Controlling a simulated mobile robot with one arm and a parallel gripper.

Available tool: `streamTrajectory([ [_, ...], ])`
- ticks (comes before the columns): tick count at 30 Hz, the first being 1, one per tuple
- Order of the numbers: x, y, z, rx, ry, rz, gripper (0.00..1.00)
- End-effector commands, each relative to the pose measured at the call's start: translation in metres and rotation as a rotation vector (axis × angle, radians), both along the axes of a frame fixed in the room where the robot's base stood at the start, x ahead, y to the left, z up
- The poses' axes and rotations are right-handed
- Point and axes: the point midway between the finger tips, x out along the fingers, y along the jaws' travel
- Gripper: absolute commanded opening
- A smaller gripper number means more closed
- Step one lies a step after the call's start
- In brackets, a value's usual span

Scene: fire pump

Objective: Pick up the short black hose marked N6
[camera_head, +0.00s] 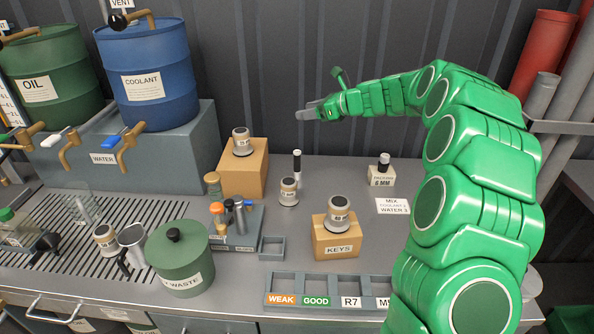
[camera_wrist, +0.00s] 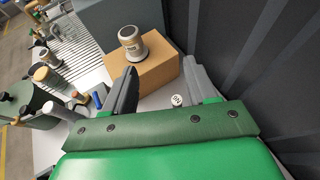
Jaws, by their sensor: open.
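A short black upright piece (camera_head: 297,170) with a white top stands on the grey bench, right of the tall cardboard box. In the wrist view a small round white end with dark marks (camera_wrist: 176,100) shows between my fingers; it looks like the same piece, but I cannot read N6 on it. A short black cylinder (camera_head: 384,159) also stands on the packing block, and a dark one (camera_head: 123,263) leans by the cups at left. My gripper (camera_head: 308,114) is open and empty, high above the bench near the back wall; it also shows in the wrist view (camera_wrist: 160,70).
A cardboard box (camera_head: 245,176) bearing a capped jar (camera_head: 241,142) stands close to the upright piece. Another jar (camera_head: 289,192) stands just in front. A KEYS box (camera_head: 337,241), a labelled tray (camera_head: 330,299) and a green waste bin (camera_head: 181,262) are nearer.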

Motion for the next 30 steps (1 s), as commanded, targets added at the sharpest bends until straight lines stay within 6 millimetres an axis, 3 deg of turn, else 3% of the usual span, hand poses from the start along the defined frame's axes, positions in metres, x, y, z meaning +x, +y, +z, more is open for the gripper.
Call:
streamTrajectory([
  [4,0.008,-0.003,-0.010,0.019,0.019,-0.025,0.57],
  [24,0.007,-0.002,-0.157,0.018,0.022,-0.022,0.57],
  [30,0.008,-0.002,-0.183,0.017,0.015,-0.022,0.57],
])
